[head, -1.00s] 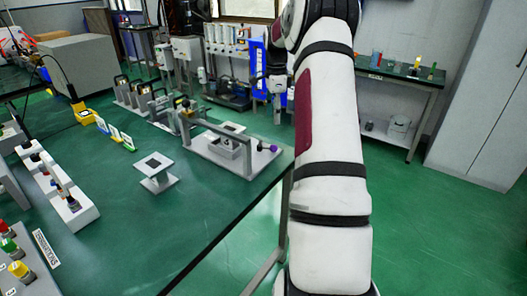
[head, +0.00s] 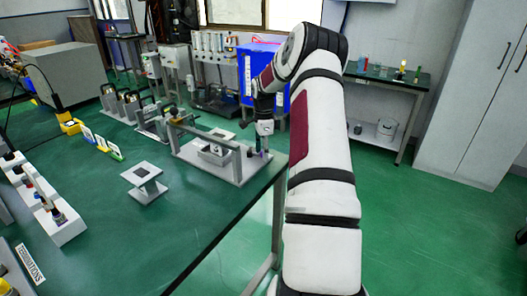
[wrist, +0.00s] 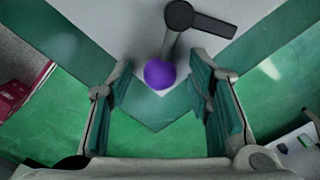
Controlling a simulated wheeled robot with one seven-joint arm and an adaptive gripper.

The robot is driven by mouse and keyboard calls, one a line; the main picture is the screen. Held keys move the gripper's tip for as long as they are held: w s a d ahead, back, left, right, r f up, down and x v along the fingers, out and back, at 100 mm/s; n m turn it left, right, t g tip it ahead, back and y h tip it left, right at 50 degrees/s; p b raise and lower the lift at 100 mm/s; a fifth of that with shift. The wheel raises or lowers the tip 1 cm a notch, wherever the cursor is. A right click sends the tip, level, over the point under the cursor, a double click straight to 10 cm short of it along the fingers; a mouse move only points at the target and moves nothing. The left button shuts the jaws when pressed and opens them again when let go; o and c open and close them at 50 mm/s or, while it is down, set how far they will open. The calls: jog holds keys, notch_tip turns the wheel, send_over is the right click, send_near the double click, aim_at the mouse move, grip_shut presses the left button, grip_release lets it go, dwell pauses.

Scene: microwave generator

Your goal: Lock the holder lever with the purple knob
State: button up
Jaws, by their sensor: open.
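The purple knob (wrist: 159,74) sits at the end of a short grey lever (wrist: 172,46) in the wrist view, with a dark pivot piece (wrist: 181,15) beyond it. My gripper (wrist: 165,80) is open, its two fingers on either side of the knob with gaps on both sides. In the head view my gripper (head: 262,152) is over the right end of the holder's pale base plate (head: 222,172), close to the table's edge. The knob is mostly hidden there by my gripper. The holder has a grey crossbar on posts, with a small block (head: 218,150) behind it.
A small pale stand (head: 142,180) is on the green table (head: 140,235) left of the holder. Several clamp-like devices (head: 125,108) and a blue cabinet (head: 262,75) are behind. Right of the table is open green floor.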

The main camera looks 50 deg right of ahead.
grip_shut()
jog(key=shift+w+d+n, duration=0.25)
jog(key=shift+n, duration=0.5)
jog(key=shift+w+d+n, duration=0.25)
jog(key=shift+n, duration=0.5)
grip_release()
notch_tip(320, 180, up, 12)
